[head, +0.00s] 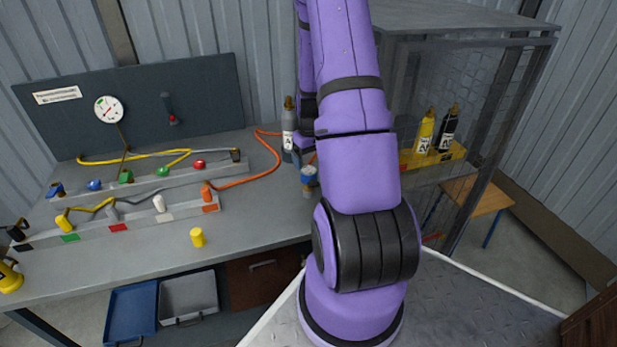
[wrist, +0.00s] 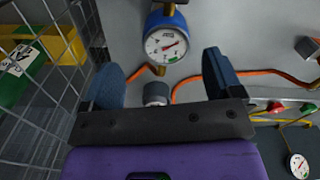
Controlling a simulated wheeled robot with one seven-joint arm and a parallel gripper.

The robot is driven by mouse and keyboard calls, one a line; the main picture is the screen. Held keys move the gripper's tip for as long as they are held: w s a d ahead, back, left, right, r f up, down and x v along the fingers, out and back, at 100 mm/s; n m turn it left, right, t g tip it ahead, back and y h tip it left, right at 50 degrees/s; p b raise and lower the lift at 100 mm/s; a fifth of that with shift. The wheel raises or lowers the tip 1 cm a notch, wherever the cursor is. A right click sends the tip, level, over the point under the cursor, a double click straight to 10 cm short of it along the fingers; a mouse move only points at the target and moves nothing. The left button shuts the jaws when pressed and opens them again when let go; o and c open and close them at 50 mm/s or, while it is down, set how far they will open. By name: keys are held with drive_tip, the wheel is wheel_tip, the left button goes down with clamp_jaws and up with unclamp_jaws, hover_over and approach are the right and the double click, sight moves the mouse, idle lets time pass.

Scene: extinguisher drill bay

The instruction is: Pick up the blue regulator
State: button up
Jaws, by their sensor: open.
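The blue regulator (head: 308,171) stands near the right end of the grey workbench, partly hidden by my purple arm in the head view. In the wrist view, the blue regulator (wrist: 164,22) has a white round gauge with a red needle and brass fittings. My gripper (wrist: 162,68) is open and empty. Its two blue-grey fingers are spread, and the regulator appears ahead of them, roughly centred in the gap. I cannot tell the exact distance. In the head view my gripper is hidden behind my arm.
A grey bottle (head: 289,128) stands close to the regulator. An orange hose (head: 268,155) runs across the bench nearby. A mesh cage (head: 487,130) with yellow and black bottles is on the right. A manifold with colored valves (head: 140,178) and a loose yellow cap (head: 198,237) are left.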

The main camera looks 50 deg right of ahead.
sight(308, 170)
drive_tip(key=shift+w+a+f, duration=0.1)
drive_tip(key=shift+a+f, duration=0.05)
drive_tip(key=shift+f, duration=1.75)
drive_tip(key=shift+a+f, duration=0.15)
drive_tip(key=shift+f, duration=1.7)
drive_tip(key=shift+c, duration=0.4)
drive_tip(key=c, duration=0.9)
